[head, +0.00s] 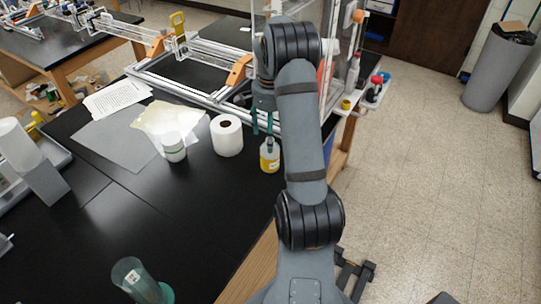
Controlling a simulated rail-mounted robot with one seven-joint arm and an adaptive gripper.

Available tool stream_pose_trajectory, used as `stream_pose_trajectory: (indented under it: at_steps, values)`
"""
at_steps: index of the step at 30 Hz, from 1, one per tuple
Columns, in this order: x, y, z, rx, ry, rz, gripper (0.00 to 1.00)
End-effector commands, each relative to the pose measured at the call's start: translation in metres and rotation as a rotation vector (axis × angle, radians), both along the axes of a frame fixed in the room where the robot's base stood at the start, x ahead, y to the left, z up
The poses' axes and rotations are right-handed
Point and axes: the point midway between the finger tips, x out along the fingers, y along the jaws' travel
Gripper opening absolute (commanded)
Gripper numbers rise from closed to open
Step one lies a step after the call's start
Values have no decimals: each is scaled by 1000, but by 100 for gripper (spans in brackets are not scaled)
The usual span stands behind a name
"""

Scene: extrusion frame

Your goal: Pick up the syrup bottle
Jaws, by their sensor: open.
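A small bottle with yellow contents or label and a dark cap (270,158), which looks like the syrup bottle, stands upright on the black table near its right edge. My gripper (262,131) points down just above the bottle, close to its cap. Its two teal fingers are apart with nothing seen between them. Whether a finger touches the cap is too small to tell. My arm passes just right of the bottle and hides the table edge there.
A white paper roll (227,136) stands close left of the bottle, with a white jar (173,147) farther left. Papers (118,98) lie behind. The extrusion frame (190,90) runs along the back.

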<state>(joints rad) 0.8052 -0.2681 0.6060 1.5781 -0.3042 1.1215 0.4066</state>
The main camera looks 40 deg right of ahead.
Motion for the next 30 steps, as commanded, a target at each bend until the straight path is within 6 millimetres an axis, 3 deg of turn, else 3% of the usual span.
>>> stream_pose_trajectory:
  at_steps: [7,16,30]
  values:
    - [-1,4,-33,2,4,-2,71]
    - [-1,4,-40,0,0,-2,71]
    - [0,4,-40,0,0,-2,44]
